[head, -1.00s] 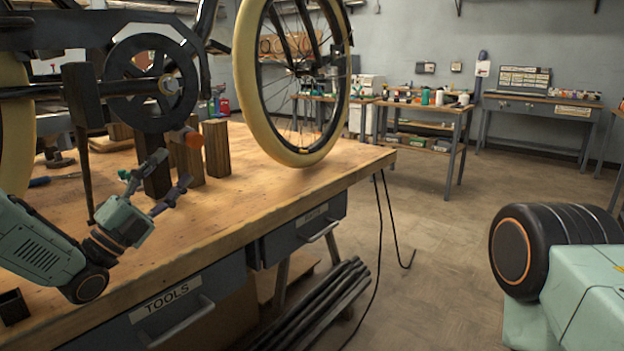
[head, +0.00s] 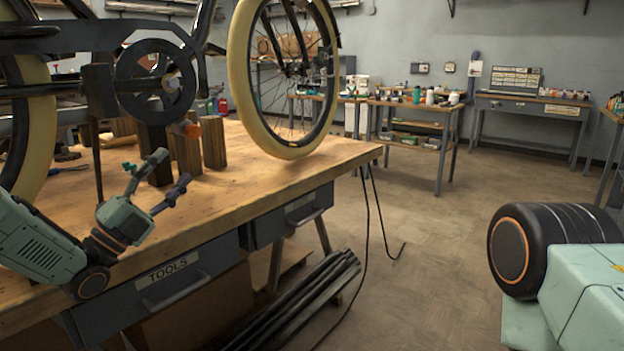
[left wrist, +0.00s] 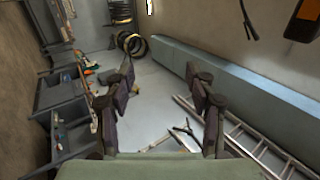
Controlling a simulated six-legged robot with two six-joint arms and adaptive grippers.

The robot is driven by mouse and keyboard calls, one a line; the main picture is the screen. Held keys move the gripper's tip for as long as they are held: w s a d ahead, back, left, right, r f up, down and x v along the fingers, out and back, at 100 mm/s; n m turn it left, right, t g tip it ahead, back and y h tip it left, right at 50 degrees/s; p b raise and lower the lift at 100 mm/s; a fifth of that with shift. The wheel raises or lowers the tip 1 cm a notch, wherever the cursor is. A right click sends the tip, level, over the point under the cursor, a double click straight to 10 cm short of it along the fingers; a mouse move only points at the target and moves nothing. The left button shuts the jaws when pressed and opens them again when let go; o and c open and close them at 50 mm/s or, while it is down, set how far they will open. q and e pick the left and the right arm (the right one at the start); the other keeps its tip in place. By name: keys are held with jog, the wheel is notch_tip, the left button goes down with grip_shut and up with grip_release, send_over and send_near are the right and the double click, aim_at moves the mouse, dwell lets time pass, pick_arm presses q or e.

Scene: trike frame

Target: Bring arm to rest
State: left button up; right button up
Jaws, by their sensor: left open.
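My left arm (head: 40,245) comes in from the left in the head view. It is bent beside the workbench's front edge. Its gripper (head: 172,175) is open and empty, raised in front of the wooden blocks, and it does not appear to touch anything. In the left wrist view the two fingers (left wrist: 164,90) stand apart with nothing between them. My right arm (head: 550,250) shows in part at the lower right of the head view, away from the bench. Its gripper is out of view.
The workbench (head: 270,185) carries the trike frame (head: 60,45), a wheel (head: 240,75) and upright wooden blocks (head: 214,145). Dark bars (head: 300,305) lie low beside the bench. Open floor (head: 430,250) lies to the right. A ladder (left wrist: 250,140) shows in the left wrist view.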

pick_arm(q)
notch_tip(320, 180, down, 8)
jog(key=w+d+n+y+p, duration=0.1)
jog(key=d+n+y, duration=0.1)
jog(key=n+y, duration=0.35)
jog(key=s+d+f+n+g+y+p, duration=0.2)
jog(key=s+f+n+g+y, duration=0.15)
jog(key=s+f+n, duration=0.55)
jog(key=s+d+f+n+g+y+p, duration=0.25)
jog(key=s+f+g, duration=0.2)
jog(key=f, duration=0.85)
jog(key=s+a+f+n+g+y+p, duration=0.1)
jog(key=s+f+n+g, duration=0.1)
jog(key=s, duration=0.9)
jog(key=s+f+n+g+y+p, duration=0.1)
jog(key=s+n+g, duration=0.3)
jog(key=s, duration=0.6)
jog(key=s+a+f+n+g+y+p, duration=0.1)
jog(key=s+g, duration=0.4)
jog(key=s, duration=0.6)
notch_tip(320, 180, down, 3)
jog(key=shift+s+a+r+n+g+y+p, duration=0.2)
jog(key=shift+s+a+n+g+y+p, duration=0.15)
jog(key=shift+n, duration=0.55)
jog(key=c, duration=0.4)
